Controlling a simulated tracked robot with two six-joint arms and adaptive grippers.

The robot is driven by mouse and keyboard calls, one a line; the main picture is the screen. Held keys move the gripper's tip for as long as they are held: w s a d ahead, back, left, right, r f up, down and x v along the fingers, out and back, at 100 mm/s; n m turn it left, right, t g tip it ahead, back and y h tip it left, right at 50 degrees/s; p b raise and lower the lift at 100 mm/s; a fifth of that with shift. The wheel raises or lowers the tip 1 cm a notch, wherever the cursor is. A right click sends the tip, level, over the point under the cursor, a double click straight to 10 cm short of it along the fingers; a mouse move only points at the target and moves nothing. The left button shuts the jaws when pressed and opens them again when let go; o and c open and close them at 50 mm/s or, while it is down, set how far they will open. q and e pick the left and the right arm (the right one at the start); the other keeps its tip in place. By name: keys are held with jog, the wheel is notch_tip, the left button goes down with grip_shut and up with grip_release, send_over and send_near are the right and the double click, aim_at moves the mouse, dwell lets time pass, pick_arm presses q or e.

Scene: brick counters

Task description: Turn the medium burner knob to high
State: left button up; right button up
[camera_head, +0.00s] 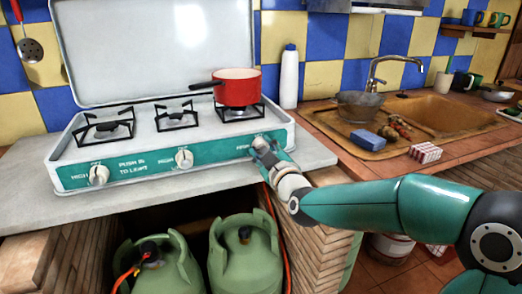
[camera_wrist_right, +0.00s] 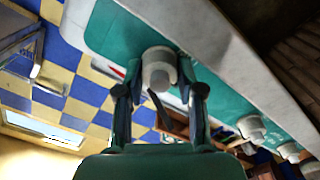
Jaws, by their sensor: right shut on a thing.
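The white stove has a teal front panel (camera_head: 135,168) with three white knobs: a left knob (camera_head: 98,174), a middle knob (camera_head: 184,158) and a right knob (camera_head: 260,143). My right gripper (camera_head: 266,153) is at the right knob, below the burner with the red pot, and partly hides it. In the wrist view my right gripper (camera_wrist_right: 160,90) is shut on this knob (camera_wrist_right: 159,66), with a finger on either side. I cannot read the knob's setting or tell which burner is labelled medium. My left gripper is out of view.
A red pot (camera_head: 237,88) stands on the right burner; the left burner (camera_head: 106,128) and middle burner (camera_head: 176,116) are bare. A white bottle (camera_head: 289,80) stands right of the stove. Green gas cylinders (camera_head: 245,250) stand below the counter (camera_head: 35,206).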

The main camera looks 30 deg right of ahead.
jog(key=shift+a, duration=0.1)
jog(key=o, duration=1.1)
jog(key=shift+o, duration=0.2)
jog(key=shift+s, duration=0.5)
jog(key=v, duration=1.1)
jog(key=shift+w+f, duration=0.1)
jog(key=shift+f, duration=0.1)
